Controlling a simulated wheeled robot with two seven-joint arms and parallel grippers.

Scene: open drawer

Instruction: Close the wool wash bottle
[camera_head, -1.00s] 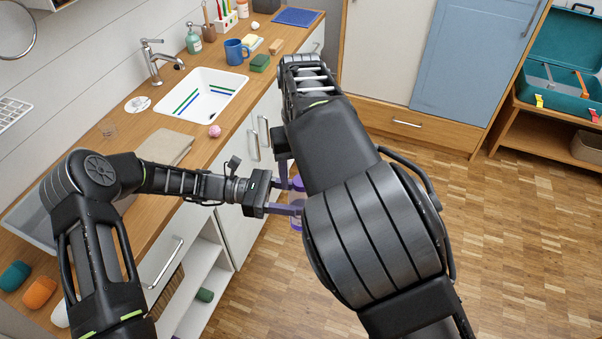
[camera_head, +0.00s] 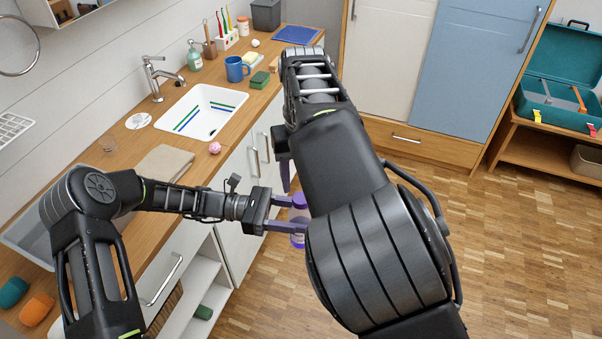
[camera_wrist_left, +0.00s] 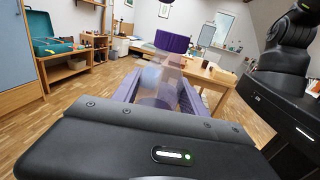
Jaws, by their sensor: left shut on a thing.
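The wool wash bottle (camera_head: 297,216) is pale and see-through with a purple top (camera_head: 299,200) and purple at its lower end. My left gripper (camera_head: 288,214) is shut on it and holds it upright in the air, in front of the counter. My right forearm hides part of its right side. In the left wrist view the bottle (camera_wrist_left: 158,82) is a blurred pale shape between the purple fingers. My right gripper (camera_head: 285,175) shows one purple finger pointing down, just above and left of the bottle top. Its other finger is hidden. I cannot tell whether the top is fully on.
The wooden counter (camera_head: 108,178) carries a white sink (camera_head: 225,121), blue mug (camera_head: 235,69), green sponge (camera_head: 260,79) and pink ball (camera_head: 215,148). An open lower cabinet (camera_head: 206,273) stands below it. The floor on the right is clear. A teal toolbox (camera_head: 562,65) sits open on a shelf.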

